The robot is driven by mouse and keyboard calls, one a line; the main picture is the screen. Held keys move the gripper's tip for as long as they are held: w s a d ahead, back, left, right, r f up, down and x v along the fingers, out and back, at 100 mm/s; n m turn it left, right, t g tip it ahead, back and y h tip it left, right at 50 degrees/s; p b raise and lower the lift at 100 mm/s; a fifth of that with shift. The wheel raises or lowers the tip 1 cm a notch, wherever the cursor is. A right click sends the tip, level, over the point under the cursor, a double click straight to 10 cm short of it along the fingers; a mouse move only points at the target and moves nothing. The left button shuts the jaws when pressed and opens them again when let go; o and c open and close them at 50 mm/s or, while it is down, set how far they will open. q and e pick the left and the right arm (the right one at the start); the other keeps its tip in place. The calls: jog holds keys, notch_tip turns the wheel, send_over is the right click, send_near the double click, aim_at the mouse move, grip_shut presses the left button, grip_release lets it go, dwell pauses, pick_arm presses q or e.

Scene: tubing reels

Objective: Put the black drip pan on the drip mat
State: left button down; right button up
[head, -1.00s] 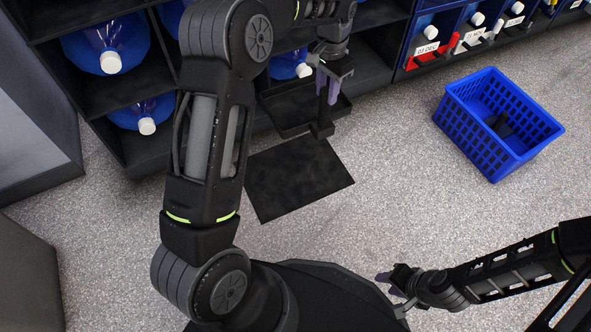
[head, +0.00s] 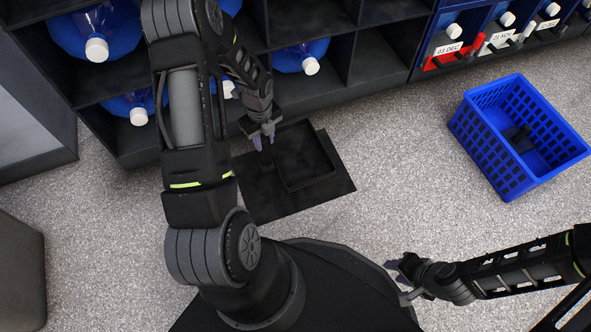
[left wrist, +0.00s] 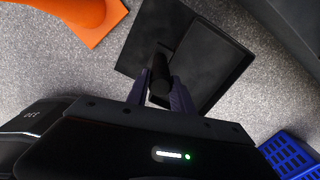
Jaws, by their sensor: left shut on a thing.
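The black drip pan (head: 306,158) is a shallow square tray with a raised rim and a handle post on its left side. It appears over the black drip mat (head: 290,206), which lies flat on the floor; I cannot tell whether they touch. My left gripper (head: 264,139) is shut on the pan's handle. In the left wrist view, the fingers (left wrist: 160,92) flank the dark post, with the pan (left wrist: 212,62) beyond and part of the mat (left wrist: 150,36) beside it. My right gripper (head: 396,272) is away at the lower right, its finger gap unclear.
A blue basket (head: 520,140) with a dark item inside stands on the floor at the right. Dark shelves with blue bottles (head: 98,30) run along the back. An orange object (left wrist: 88,16) shows in the left wrist view. Speckled floor right of the mat is clear.

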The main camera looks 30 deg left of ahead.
aim_at(266, 158)
pick_arm(q)
jog(key=shift+s+a+f, duration=0.1)
jog(key=shift+f, duration=0.05)
notch_tip(266, 158, down, 6)
jog(key=b, duration=0.3)
jog(key=shift+f, duration=0.1)
dwell(0.3)
notch_tip(266, 158, down, 4)
jog(key=shift+r+b, duration=0.1)
jog(key=shift+b, duration=0.85)
